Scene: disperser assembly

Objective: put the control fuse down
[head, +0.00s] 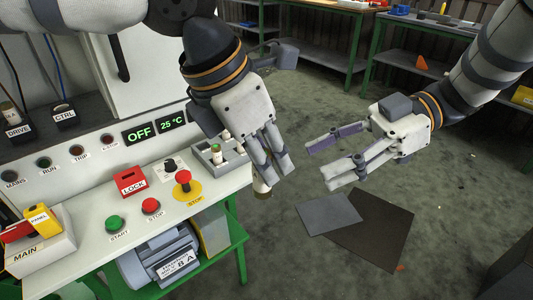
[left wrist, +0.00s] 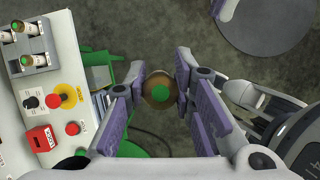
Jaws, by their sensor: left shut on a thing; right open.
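My left gripper (head: 272,174) is shut on the control fuse, just off the right edge of the bench. The fuse's pale body (head: 262,189) shows below the fingertips in the head view. In the left wrist view its round brown end with a green centre (left wrist: 158,91) sits between the finger pads. The grey fuse tray (head: 207,160) lies on the bench to the left of the gripper and holds several fuses; it also shows in the left wrist view (left wrist: 39,68). My right gripper (head: 322,167) is open and empty, over the floor at the right.
The bench top (head: 92,270) carries a red lock box (head: 131,180), a red emergency stop (head: 183,180) and push buttons. DRIVE (head: 18,133) and CTRL (head: 65,117) holders stand at the back left. A motor (head: 160,258) sits below. Flat dark mats (head: 375,235) lie on the floor.

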